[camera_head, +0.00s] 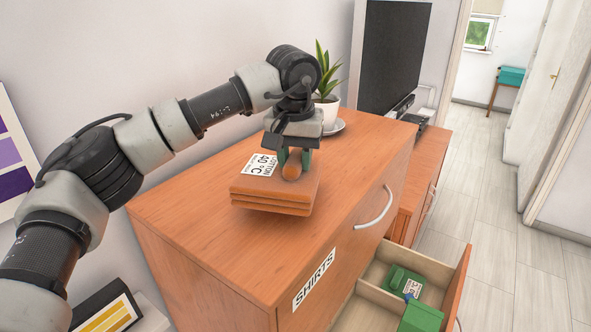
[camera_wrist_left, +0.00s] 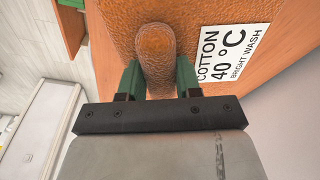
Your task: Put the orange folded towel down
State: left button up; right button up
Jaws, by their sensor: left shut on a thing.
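The orange folded towel (camera_head: 272,193) is a flat stack of layers with a white label reading "COTTON 40°C" and a rounded raised tab on top. It is at the top of the wooden dresser (camera_head: 190,233); I cannot tell whether it touches the surface. My left gripper (camera_head: 293,160) is above the towel, its green fingers shut on the tab. In the left wrist view the towel (camera_wrist_left: 205,22) fills the upper middle, with the gripper (camera_wrist_left: 157,78) on both sides of the tab. My right gripper is not in view.
A potted plant (camera_head: 327,110) on a saucer stands behind the towel. Below, an open drawer (camera_head: 377,272) holds green folded items (camera_head: 405,285). The dresser front has a "SHIRTS" label (camera_head: 314,279) and a metal handle (camera_head: 374,208). The dresser top left of the towel is clear.

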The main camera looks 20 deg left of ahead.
pick_arm(q)
jog(key=f, duration=0.1)
jog(key=f+p, duration=0.1)
jog(key=f, duration=0.1)
jog(key=shift+s+d+p, duration=0.15)
jog(key=shift+s+p, duration=0.1)
jog(key=shift+p, duration=0.1)
jog(key=shift+w+a+f, duration=0.2)
jog(key=shift+w+f, duration=0.05)
jog(key=shift+f, duration=0.15)
jog(key=shift+s+d+f+b, duration=0.15)
jog(key=shift+d+b, duration=0.05)
jog(key=shift+b, duration=0.1)
jog(key=o, duration=0.9)
jog(key=shift+o, duration=0.9)
jog(key=shift+a, duration=0.1)
